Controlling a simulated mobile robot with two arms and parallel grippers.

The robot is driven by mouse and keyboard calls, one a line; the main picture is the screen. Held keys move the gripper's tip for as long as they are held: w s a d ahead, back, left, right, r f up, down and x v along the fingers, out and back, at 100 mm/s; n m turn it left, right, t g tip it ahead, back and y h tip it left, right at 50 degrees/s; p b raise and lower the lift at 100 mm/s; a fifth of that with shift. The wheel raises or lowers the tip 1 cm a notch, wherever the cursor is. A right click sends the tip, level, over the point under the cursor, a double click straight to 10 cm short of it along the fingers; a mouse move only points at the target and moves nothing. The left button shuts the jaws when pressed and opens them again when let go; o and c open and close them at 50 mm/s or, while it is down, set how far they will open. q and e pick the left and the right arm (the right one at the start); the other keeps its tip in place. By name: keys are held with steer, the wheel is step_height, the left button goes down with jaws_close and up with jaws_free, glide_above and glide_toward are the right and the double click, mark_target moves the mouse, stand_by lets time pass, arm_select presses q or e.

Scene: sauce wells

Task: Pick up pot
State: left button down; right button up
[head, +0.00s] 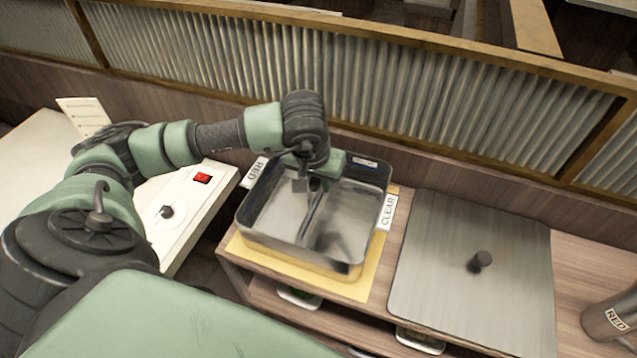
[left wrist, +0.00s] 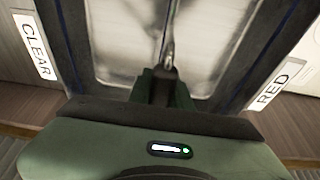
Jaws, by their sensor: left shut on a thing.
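The pot (head: 337,232) is a rectangular metal vessel with a divider down its middle, standing on a yellow mat. Its two wells look empty. My left gripper (head: 312,186) reaches down into the pot from the far side and is shut on the divider. In the left wrist view, the gripper (left wrist: 166,75) meets the end of the divider (left wrist: 168,40) between the two wells. The fingertips are partly hidden by the wrist in the head view. My right gripper is in neither view.
A flat metal lid (head: 475,285) with a dark knob lies to the right. A cylinder labelled RED (head: 608,318) stands at the far right. A white control panel (head: 185,210) with a red switch is at left. A ribbed glass partition (head: 340,80) runs behind. A yellow mat (head: 372,272) lies under the pot.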

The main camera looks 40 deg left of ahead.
arm_select(q)
steer(key=shift+w+r, duration=0.1)
steer(key=shift+r, duration=0.05)
steer(key=shift+r, duration=0.5)
step_height(320, 180, up, 19)
steer(key=b, duration=0.2)
